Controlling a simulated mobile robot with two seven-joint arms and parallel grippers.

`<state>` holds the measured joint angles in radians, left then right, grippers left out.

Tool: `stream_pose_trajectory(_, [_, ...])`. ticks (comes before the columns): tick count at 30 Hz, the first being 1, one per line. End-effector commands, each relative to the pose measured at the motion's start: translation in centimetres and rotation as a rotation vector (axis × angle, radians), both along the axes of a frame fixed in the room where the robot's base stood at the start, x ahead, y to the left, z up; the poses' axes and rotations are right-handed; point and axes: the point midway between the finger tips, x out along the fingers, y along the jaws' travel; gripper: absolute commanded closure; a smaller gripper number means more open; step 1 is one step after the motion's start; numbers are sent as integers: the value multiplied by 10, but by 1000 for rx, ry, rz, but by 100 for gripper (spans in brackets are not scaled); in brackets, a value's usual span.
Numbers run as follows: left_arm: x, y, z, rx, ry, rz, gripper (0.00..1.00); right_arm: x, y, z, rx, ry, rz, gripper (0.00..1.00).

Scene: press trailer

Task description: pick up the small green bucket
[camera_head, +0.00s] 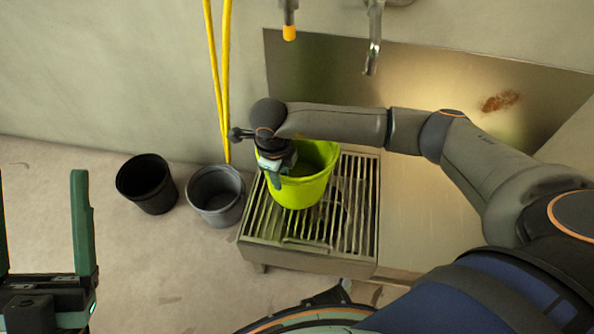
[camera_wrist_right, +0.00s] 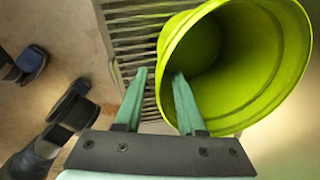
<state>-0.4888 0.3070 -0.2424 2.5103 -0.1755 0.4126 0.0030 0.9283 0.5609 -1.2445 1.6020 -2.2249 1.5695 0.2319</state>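The green bucket (camera_head: 305,188) is bright yellow-green and stands on a slatted metal grate (camera_head: 262,238). It fills the upper right of the right wrist view (camera_wrist_right: 272,105), with its mouth facing the camera. My right gripper (camera_head: 274,178) is at the bucket's left rim. In the right wrist view its two green fingers (camera_wrist_right: 160,78) are apart, one outside the wall and one over the mouth, with the rim between them. Whether they touch the wall cannot be told. My left gripper (camera_head: 40,176) is open and empty at the left edge, away from the buckets.
A black bucket (camera_head: 147,184) and a grey bucket (camera_head: 216,195) stand on the floor left of the grate. A yellow hose (camera_head: 223,85) hangs down the wall behind them. A metal tap (camera_head: 374,40) and a yellow-tipped spout (camera_head: 289,31) are above. The floor at left is clear.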

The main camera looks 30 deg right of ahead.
Motion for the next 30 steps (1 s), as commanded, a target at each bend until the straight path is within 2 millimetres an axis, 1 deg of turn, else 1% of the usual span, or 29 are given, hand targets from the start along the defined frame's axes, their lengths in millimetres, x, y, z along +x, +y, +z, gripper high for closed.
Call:
stream_pose_trajectory(1, [0, 0, -7, -3, 3, -3, 23, 0, -2, -11, -1, 1, -2, 61])
stream_pose_trajectory(7, [1, -2, -22, -1, 13, -10, 23, 1, -6, -40, 0, 3, -1, 61])
stream_pose_trajectory(9, [1, -2, -23, 3, 14, -9, 23, 2, -7, -44, 0, 1, -1, 61])
stream_pose_trajectory(15, [1, -3, -22, 6, 13, -9, 23, 2, -7, -43, 1, 1, 0, 61])
stream_pose_trajectory(17, [1, -3, -22, 6, 13, -9, 23, 2, -7, -43, 1, 1, 0, 67])
stream_pose_trajectory(24, [1, -3, -22, 5, 13, -10, 23, 2, -7, -43, 1, 1, 0, 94])
stream_pose_trajectory(26, [1, -3, -22, 5, 13, -10, 23, 2, -7, -43, 1, 1, 0, 100])
stream_pose_trajectory(30, [1, -3, -22, 4, 13, -9, 23, 2, -7, -43, 1, 1, -1, 100])
